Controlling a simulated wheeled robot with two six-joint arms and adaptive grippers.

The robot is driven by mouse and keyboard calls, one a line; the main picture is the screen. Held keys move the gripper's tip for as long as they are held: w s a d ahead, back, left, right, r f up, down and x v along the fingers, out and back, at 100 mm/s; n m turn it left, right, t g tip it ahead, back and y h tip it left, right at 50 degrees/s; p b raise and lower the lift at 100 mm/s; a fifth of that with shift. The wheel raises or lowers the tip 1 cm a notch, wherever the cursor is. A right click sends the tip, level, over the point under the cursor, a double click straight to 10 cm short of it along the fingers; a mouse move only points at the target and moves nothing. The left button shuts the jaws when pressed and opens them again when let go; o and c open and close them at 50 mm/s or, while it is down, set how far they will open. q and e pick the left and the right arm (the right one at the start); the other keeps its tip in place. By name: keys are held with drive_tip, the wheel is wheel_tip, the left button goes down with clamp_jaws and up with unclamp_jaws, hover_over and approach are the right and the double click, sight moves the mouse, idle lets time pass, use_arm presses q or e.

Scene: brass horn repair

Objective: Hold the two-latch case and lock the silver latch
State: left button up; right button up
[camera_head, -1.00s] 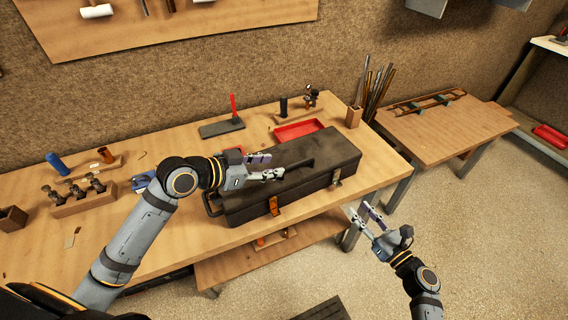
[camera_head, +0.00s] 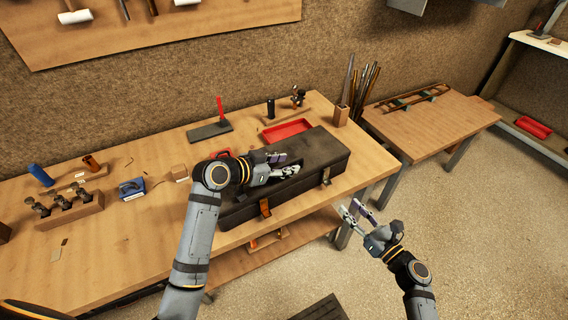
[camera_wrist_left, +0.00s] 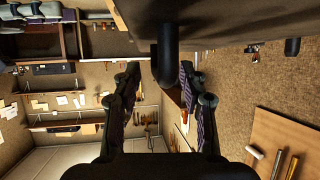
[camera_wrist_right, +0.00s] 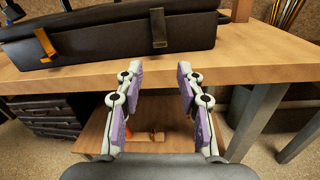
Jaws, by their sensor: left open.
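The dark two-latch case (camera_head: 310,150) lies closed on the workbench. The silver latch (camera_head: 326,175) is at the right of its front and also shows in the right wrist view (camera_wrist_right: 158,28). The orange latch (camera_head: 265,207) is at the left; it also shows in the right wrist view (camera_wrist_right: 45,42). My left gripper (camera_head: 284,164) is open over the lid. In the left wrist view, the dark handle (camera_wrist_left: 168,62) stands between its fingers, with no clear grip. My right gripper (camera_head: 354,211) is open and empty, in front of the case's right end, below the silver latch.
A red tray (camera_head: 287,131) lies behind the case, and a holder with rods (camera_head: 341,116) stands at the back right. A wooden rack (camera_head: 68,208) is at the left of the bench (camera_head: 130,240). A side table (camera_head: 440,125) stands to the right. Open floor lies in front.

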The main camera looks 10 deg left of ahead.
use_arm(q)
clamp_jaws()
use_arm(e)
drive_tip(key=shift+m, duration=0.3)
drive_tip(key=c, duration=0.4)
drive_tip(key=shift+a+m+g+y, duration=0.2)
drive_tip(key=shift+m+g+y, duration=0.1)
drive_tip(key=shift+m+y, duration=0.15)
drive_tip(key=shift+c, duration=1.4)
drive_tip(key=shift+s+a+m+g+y, duration=0.1)
drive_tip(key=shift+m+g+y, duration=0.1)
drive_tip(key=shift+m, duration=0.3)
drive_tip(key=shift+s+a+m+g+y, duration=0.1)
drive_tip(key=shift+m+g, duration=0.1)
drive_tip(key=shift+m, duration=0.25)
clamp_jaws()
drive_tip(key=m+g, duration=0.1)
drive_tip(key=m, duration=0.2)
drive_tip(key=s+m+g+y, duration=0.1)
drive_tip(key=m, duration=0.2)
drive_tip(key=a+m+g+y, duration=0.1)
drive_tip(key=m, duration=0.2)
drive_tip(key=shift+s+y, duration=0.15)
drive_tip(key=shift+y, duration=0.1)
